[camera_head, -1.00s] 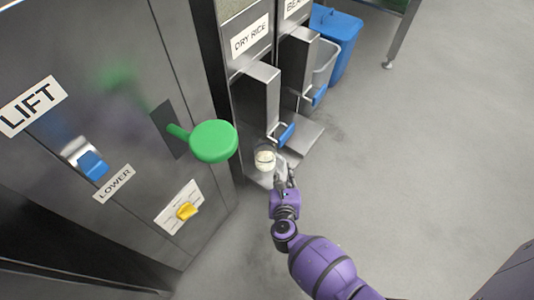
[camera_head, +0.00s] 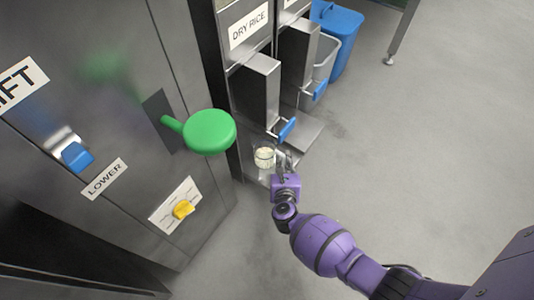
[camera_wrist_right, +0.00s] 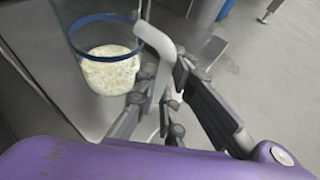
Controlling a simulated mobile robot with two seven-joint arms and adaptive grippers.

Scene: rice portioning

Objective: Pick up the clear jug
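The clear jug (camera_head: 264,158) stands upright on the metal ledge below the dry rice dispenser. It holds white rice. In the right wrist view the jug (camera_wrist_right: 108,62) has a blue band and a pale handle facing my gripper. My right gripper (camera_head: 284,160) is beside the jug, on its handle side. In the right wrist view the dark fingers of my right gripper (camera_wrist_right: 165,82) are apart, with the handle showing between them. I cannot tell whether a finger touches it. My left gripper is not in view.
The dry rice dispenser (camera_head: 259,92) has a blue lever (camera_head: 287,130) just above the jug. A cabinet with a green knob (camera_head: 209,131) stands on the left. A second dispenser and a blue bin (camera_head: 340,42) are behind. The floor on the right is clear.

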